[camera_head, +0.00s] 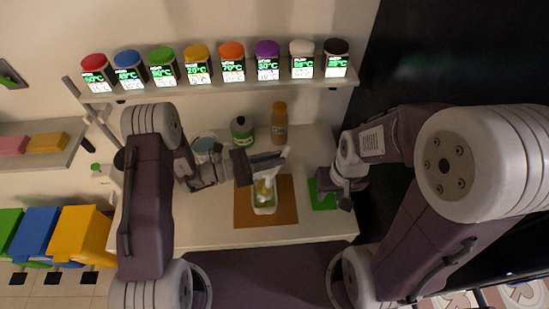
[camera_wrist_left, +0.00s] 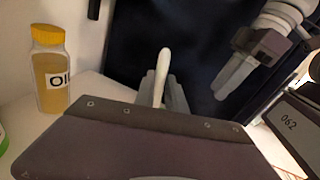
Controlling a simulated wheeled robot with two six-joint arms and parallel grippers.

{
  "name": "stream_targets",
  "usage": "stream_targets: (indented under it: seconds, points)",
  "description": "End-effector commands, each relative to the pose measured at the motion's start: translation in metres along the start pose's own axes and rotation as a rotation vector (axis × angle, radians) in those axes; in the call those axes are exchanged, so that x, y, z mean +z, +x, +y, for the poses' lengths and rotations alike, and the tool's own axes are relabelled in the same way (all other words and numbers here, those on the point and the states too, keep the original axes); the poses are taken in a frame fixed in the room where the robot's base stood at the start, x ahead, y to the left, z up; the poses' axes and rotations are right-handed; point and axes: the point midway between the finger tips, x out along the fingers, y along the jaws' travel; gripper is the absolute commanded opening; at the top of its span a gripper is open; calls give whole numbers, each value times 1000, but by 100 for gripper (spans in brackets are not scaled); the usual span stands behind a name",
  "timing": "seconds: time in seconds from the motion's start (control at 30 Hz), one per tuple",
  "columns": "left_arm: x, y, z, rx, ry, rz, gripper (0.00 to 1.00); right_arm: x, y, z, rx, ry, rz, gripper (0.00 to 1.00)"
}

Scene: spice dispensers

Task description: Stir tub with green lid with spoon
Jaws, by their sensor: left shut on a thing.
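My left gripper (camera_head: 268,162) is shut on a pale spoon, whose light end (camera_head: 286,152) shows at the fingers. In the left wrist view the white spoon handle (camera_wrist_left: 163,68) stands up between the finger tips. A white tub (camera_head: 264,208) with yellowish contents stands on a brown mat, just below the left gripper; no lid shows on it. I cannot tell whether the spoon's lower end is inside. A green-lidded dispenser (camera_head: 162,70) stands on the shelf. My right gripper (camera_head: 342,190) hangs near a green mat; its opening is unclear.
The shelf (camera_head: 215,91) holds several dispensers with coloured lids. The brown mat (camera_head: 285,215) and green mat (camera_head: 322,199) lie on the white table (camera_head: 200,232). Coloured bins (camera_head: 80,237) stand left.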

Motion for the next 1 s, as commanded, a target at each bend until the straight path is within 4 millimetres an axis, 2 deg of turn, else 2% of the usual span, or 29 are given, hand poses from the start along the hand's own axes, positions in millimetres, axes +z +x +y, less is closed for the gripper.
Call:
stream_targets:
  seconds: [0.4, 0.87, 1.0]
  points:
    - [50, -2, -7, 0, 0, 0, 0, -4, -41, -1, 0, 0, 0, 36]
    - [48, -2, -7, 0, 0, 0, 0, -4, -39, -1, 0, 0, 0, 36]
    - [49, 1, -12, -15, 3, 27, 0, -5, -44, -1, 0, 0, 0, 36]
